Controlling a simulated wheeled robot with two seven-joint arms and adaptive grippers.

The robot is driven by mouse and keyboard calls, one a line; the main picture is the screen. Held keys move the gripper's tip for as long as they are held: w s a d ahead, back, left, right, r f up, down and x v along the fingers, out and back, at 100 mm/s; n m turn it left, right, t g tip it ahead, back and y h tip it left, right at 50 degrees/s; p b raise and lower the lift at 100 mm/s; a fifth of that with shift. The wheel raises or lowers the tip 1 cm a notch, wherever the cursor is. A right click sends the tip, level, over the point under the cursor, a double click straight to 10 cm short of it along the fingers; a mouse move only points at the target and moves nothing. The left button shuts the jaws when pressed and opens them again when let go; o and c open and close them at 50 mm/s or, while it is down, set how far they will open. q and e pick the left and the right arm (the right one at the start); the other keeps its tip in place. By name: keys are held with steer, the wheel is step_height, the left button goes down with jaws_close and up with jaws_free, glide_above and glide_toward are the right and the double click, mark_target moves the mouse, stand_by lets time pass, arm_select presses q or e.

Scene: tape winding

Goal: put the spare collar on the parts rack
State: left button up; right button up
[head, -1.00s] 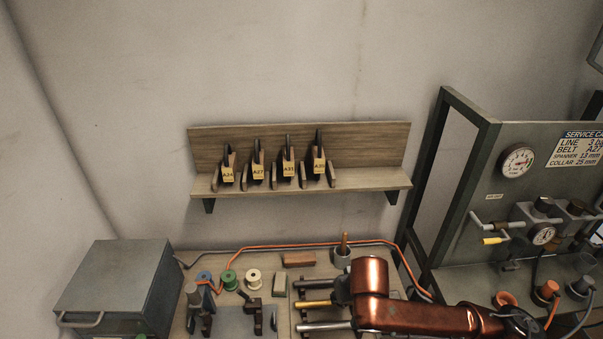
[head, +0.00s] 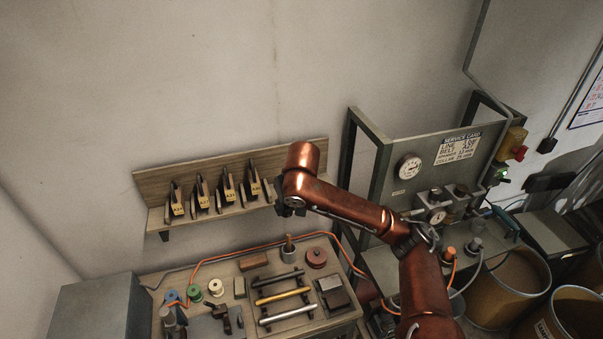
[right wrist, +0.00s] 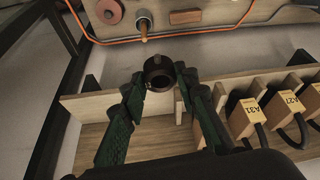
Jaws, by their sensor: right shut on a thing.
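The spare collar (right wrist: 158,64), a dark ring, sits between the fingertips of my right gripper (right wrist: 158,80) in the right wrist view. The right gripper (head: 290,208) is shut on it. In the head view the gripper is at the right end of the wooden wall shelf that looks like the parts rack (head: 235,163), and the collar cannot be made out there. In the right wrist view the collar overlaps the front edge of the rack (right wrist: 100,104), beside the bare end section. I cannot tell its height above the shelf. My left gripper is not in view.
Several tagged dark parts (head: 201,192) stand between dividers on the shelf, left of my gripper. Below is a bench with spools (head: 216,287), rods (head: 284,294) and an orange cable (head: 225,254). A framed gauge panel (head: 395,185) stands to the right.

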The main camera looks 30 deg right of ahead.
steer(key=w+d+r+p, duration=0.1)
steer(key=d+r+p, duration=0.35)
steer(key=r, duration=0.45)
steer(key=w+d+f+p, duration=0.1)
steer(key=w+d+f, duration=0.1)
steer(key=w+f, duration=0.1)
steer(key=w+d+f+p, duration=0.2)
steer(key=w+d, duration=0.1)
steer(key=w, duration=0.1)
steer(key=w+d+f+p, duration=0.2)
steer(key=w+f, duration=0.1)
steer(key=shift+w+d+f, duration=0.15)
steer(key=shift+f, duration=0.15)
steer(key=shift+w+d+f, duration=0.25)
steer(key=shift+w+f, duration=0.05)
steer(key=shift+f, duration=0.2)
step_height(320, 180, down, 3)
steer(key=shift+w+d+r+p, duration=0.1)
steer(key=shift+p, duration=1.15)
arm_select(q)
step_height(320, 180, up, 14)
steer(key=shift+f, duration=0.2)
arm_select(e)
steer(key=shift+f, duration=0.3)
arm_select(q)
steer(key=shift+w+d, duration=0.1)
arm_select(e)
steer(key=shift+f, duration=0.15)
steer(key=o, duration=1.2)
steer(key=shift+c, duration=0.2)
